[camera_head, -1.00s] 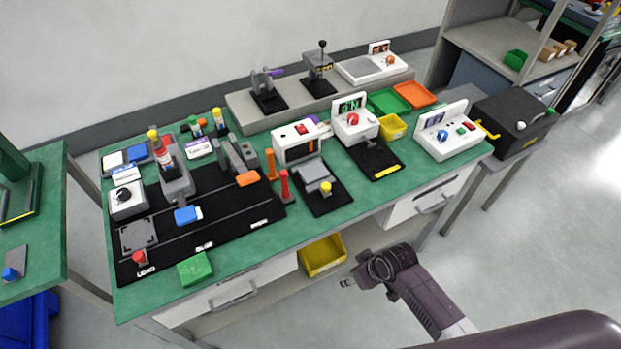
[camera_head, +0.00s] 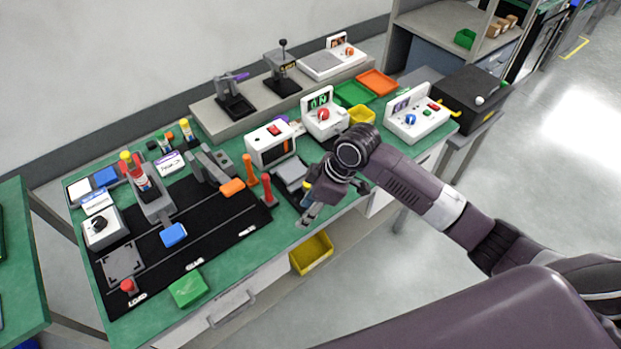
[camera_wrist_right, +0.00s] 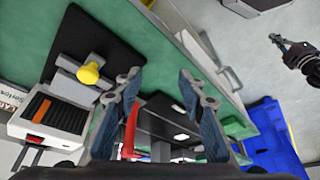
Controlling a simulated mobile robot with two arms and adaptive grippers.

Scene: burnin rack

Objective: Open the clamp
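A grey clamp-like fixture with an orange handle (camera_head: 232,187) stands on the long black mat; its handle points toward the table front. Another dark clamp with a purple handle (camera_head: 236,98) stands on the raised back shelf. I cannot tell which one the task means. My right gripper (camera_head: 307,215) is above the table's front edge, right of the red post (camera_head: 268,190) and apart from both clamps. In the wrist view my right gripper (camera_wrist_right: 158,80) has its fingers apart, with nothing held. A dark gripper, apparently my left (camera_wrist_right: 278,42), shows at the wrist view's upper right.
An orange post (camera_head: 249,169) stands beside the red post. A grey press with a yellow knob (camera_wrist_right: 89,73) is close to my right gripper. A white box with a red switch (camera_head: 271,147) stands behind. A yellow bin (camera_head: 311,254) sits below the table front.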

